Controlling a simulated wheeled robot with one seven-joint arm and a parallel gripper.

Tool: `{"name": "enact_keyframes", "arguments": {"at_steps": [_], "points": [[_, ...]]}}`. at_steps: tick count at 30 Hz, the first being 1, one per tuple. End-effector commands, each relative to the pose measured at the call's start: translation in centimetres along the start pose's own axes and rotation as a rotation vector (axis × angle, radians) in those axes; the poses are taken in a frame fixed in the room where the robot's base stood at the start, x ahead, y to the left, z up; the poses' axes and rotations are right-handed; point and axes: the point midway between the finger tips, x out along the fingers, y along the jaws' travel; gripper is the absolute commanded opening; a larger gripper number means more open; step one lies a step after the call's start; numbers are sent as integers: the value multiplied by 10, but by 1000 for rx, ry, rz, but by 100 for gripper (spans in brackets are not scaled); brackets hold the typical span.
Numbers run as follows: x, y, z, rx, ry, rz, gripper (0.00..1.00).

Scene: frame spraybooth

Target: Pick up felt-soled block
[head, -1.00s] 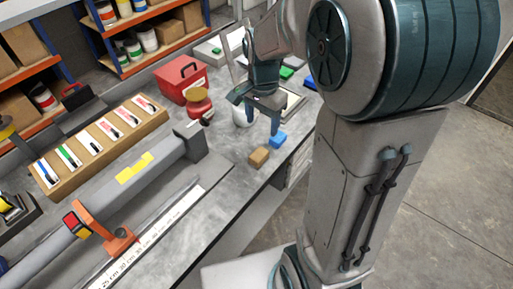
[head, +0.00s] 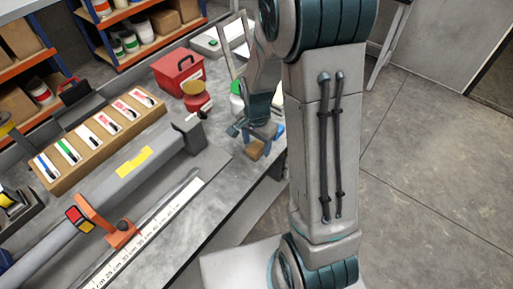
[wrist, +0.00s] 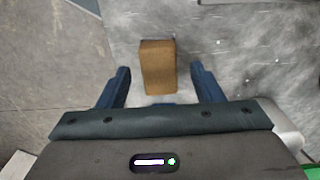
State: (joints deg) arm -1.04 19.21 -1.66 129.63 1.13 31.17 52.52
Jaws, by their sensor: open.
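A small tan-brown block (head: 254,150) lies on the grey bench near its front edge. I take it as the felt-soled block, but its underside is hidden. In the wrist view the block (wrist: 158,66) shows upright in the picture, between and just beyond my two blue fingers. My gripper (wrist: 160,72) is open, with a gap on each side of the block and no visible contact. In the head view my gripper (head: 254,133) is low over the bench right by the block, partly hidden by my arm.
A red toolbox (head: 178,72) and a red pot with a tan top (head: 195,95) stand farther back. A long grey rail with an orange clamp (head: 105,225) lies left. Bare bench shows left of the block.

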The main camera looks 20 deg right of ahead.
Motion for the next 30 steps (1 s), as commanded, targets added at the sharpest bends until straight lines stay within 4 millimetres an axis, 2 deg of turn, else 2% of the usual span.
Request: {"name": "enact_keyframes", "arguments": {"at_steps": [9,10,12,15,25,30], "points": [[5,0,0,0,0,-1,60],[5,0,0,0,0,-1,54],[5,0,0,0,0,-1,35],[5,0,0,0,0,-1,11],[4,0,0,0,1,-1,11],[-4,0,0,0,2,-3,11]]}}
